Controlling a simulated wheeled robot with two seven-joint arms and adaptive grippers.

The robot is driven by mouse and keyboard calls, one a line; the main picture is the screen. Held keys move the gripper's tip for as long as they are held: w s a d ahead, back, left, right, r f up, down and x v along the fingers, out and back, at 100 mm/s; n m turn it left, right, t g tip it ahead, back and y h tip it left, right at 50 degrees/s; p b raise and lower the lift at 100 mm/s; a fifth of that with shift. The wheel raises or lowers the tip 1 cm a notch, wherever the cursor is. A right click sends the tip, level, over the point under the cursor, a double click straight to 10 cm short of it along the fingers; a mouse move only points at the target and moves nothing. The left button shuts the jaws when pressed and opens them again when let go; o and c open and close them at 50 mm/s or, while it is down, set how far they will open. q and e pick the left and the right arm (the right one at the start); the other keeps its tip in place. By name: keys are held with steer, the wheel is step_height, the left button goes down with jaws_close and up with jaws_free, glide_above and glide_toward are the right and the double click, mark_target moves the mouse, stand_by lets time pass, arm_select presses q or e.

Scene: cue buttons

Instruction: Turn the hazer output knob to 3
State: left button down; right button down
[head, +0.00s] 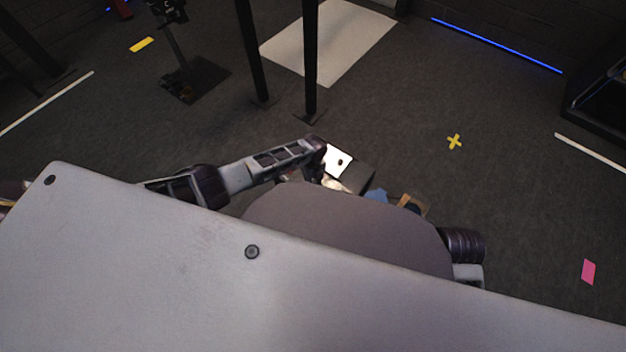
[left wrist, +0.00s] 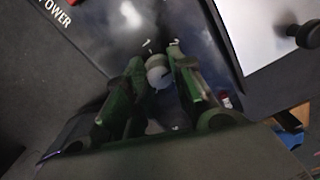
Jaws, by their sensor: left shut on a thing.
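In the left wrist view a pale grey round knob (left wrist: 157,70) stands on a dark glossy panel (left wrist: 105,45). My left gripper (left wrist: 157,74) is shut on the knob, one finger on each side. In the head view my left gripper (head: 318,172) is at a small dark box (head: 357,178) with a white plate; the knob is hidden there. My right gripper cannot be made out.
The word POWER is printed on the panel's left part. A white plate (left wrist: 265,40) with a black round knob (left wrist: 304,35) is close on the right, and a small red-and-white part (left wrist: 225,101) is nearby. Black posts (head: 310,60) stand beyond; open floor lies right.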

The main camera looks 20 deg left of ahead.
arm_select(q)
steer(key=shift+m, duration=1.3)
steer(key=m+b, duration=0.1)
steer(key=m, duration=0.1)
steer(key=shift+m, duration=0.7)
arm_select(e)
steer(key=shift+w+a+f, duration=0.1)
steer(key=shift+a+f, duration=0.15)
steer(key=shift+f, duration=0.25)
steer(key=shift+w+a+f, duration=0.1)
steer(key=shift+a+f, duration=0.1)
steer(key=shift+f, duration=0.3)
steer(key=shift+r, duration=0.1)
arm_select(q)
steer(key=c, duration=1.2)
jaws_free()
steer(key=shift+r, duration=0.15)
